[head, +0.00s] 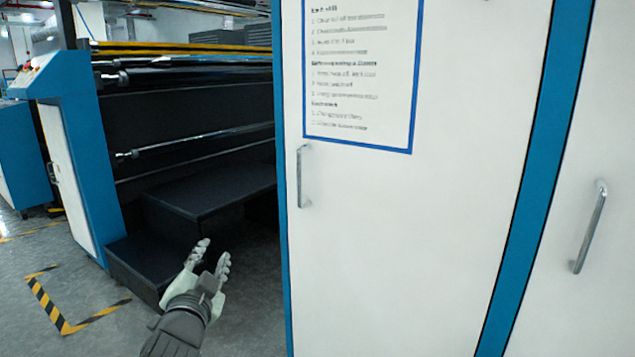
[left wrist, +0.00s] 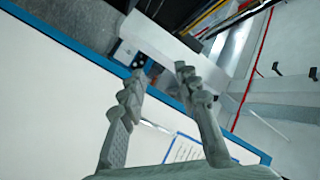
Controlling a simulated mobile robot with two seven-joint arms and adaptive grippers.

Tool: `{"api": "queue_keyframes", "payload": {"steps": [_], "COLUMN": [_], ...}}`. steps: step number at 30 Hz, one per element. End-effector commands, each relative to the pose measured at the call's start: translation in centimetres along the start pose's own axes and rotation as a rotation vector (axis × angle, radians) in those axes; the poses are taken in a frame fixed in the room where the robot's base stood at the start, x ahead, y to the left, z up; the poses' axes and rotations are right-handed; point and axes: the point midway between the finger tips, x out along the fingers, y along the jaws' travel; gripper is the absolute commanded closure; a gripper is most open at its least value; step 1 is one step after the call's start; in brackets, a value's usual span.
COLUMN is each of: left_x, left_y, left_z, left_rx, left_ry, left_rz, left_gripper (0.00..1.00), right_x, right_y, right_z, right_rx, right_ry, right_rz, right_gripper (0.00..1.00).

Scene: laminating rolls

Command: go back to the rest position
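My left gripper (head: 212,257) is open and empty. In the head view it is at the lower left, in front of the dark steps (head: 215,192) and left of the white cabinet door's edge. In the left wrist view its two fingers (left wrist: 160,75) stand apart with nothing between them. Behind them are a white panel with blue trim and a posted sheet (left wrist: 185,150). My right gripper is in neither view.
A white cabinet door (head: 400,230) with a metal handle (head: 302,175) fills the right half. The laminating machine (head: 180,120) with its rollers stands at the left. Grey floor with yellow-black tape (head: 60,312) is clear at the lower left.

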Motion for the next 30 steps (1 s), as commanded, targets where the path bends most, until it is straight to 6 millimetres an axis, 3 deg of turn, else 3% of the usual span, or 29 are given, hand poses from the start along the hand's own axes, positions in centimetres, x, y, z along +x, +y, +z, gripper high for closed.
{"api": "queue_keyframes", "payload": {"steps": [1,6,11,15,18,22,25,30], "left_x": [-1.1,-6.4,-14.0,-21.8,-26.7,-31.1,-32.7,-33.1], "left_y": [1.9,7.5,12.3,15.6,17.2,18.3,18.7,18.8], "left_z": [3.5,14.0,22.5,28.2,30.8,32.7,33.2,33.4], "left_rx": [-0.036,-0.15,-0.242,-0.309,-0.344,-0.374,-0.384,-0.386], "left_ry": [-0.086,-0.375,-0.649,-0.878,-1.01,-1.123,-1.162,-1.174], "left_rz": [0.046,0.186,0.309,0.404,0.457,0.5,0.515,0.519], "left_gripper": [0.68,0.68,0.68,0.68,0.68,0.68,0.68,0.68], "right_x": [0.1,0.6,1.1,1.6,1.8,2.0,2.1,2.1], "right_y": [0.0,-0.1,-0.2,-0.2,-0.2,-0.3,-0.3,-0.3], "right_z": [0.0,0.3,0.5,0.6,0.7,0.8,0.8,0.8], "right_rx": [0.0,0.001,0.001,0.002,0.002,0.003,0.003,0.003], "right_ry": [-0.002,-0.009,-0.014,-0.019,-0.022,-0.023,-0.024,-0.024], "right_rz": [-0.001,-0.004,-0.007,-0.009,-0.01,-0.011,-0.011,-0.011], "right_gripper": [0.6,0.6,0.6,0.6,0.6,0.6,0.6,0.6]}}
